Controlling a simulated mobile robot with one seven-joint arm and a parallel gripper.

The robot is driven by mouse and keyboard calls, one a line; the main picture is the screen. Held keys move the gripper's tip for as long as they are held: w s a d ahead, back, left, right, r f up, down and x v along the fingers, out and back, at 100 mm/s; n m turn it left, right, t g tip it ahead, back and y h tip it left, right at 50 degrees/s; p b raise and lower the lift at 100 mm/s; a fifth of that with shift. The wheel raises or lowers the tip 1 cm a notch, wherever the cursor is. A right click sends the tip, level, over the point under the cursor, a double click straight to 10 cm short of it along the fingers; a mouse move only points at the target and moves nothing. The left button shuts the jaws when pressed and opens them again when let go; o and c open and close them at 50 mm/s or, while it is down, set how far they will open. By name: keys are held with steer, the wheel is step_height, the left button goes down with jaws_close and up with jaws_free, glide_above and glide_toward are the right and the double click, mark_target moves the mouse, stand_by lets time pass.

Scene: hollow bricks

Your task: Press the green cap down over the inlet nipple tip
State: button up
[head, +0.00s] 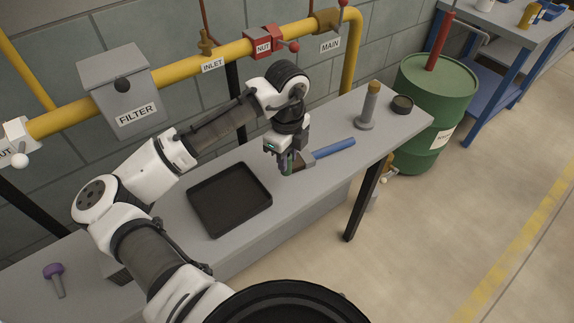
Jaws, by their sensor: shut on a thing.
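My gripper (286,167) points down above the grey bench, right of the black tray. It is shut on a small green piece, which I take for the green cap (285,161); the fingers hide most of it. A brass fitting (206,42) stands up from the yellow pipe just above the INLET label (213,65); I take it for the inlet nipple. Its tip is small in this view. The gripper is well below and to the right of it, apart from it.
A blue-handled tool (335,148) lies right beside the gripper. The black tray (212,228) lies on the bench (400,140). A grey stand with a yellow top (368,105) and a dark round tin (402,104) are at its right end. The FILTER box (117,88) hangs left of the inlet.

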steer(key=shift+f+p, duration=0.55)
steer(key=shift+f, duration=1.5)
steer(key=shift+f, duration=0.2)
steer(key=o, duration=1)
steer(key=shift+c, duration=0.2)
steer(key=shift+b, duration=0.35)
